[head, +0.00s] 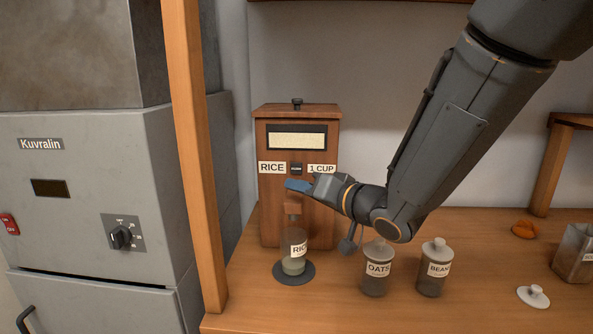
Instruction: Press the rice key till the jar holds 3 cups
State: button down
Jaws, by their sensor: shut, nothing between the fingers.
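A wooden dispenser (269,215) stands at the back of the counter, with a window of pale grain near its top and labels reading RICE and 1 CUP. Between the labels is a small dark plate (296,169), its marking too small to read. A clear jar (293,262) labelled RICE stands upright on a dark round pad (281,278) below the spout (292,204). Pale content shows low in it; the amount in cups cannot be read. My gripper (297,186) is shut and empty in front of the dispenser, just below the plate. It hides part of the front; contact cannot be told.
Lidded jars marked OATS (376,270) and BEANS (432,272) stand right of the rice jar. A loose white lid (533,296), an orange item (524,229) and a metal container (576,254) lie farther right. A wooden post (196,150) rises at left beside a grey machine (80,190).

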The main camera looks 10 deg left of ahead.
aim_at(300, 173)
jog(key=w, duration=0.6)
jog(key=shift+w+a+b, duration=0.15)
jog(key=shift+w+b, duration=0.1)
jog(key=shift+b, duration=0.1)
jog(key=shift+w, duration=0.55)
jog(key=shift+w, duration=0.1)
dwell(1.2)
jog(key=shift+w, duration=0.3)
jog(key=shift+w+a+p, duration=0.1)
jog(key=shift+w+p, duration=0.25)
jog(key=shift+p, duration=0.05)
dwell(0.7)
jog(key=shift+s, duration=0.1)
jog(key=shift+s+p, duration=0.3)
jog(key=shift+s, duration=0.4)
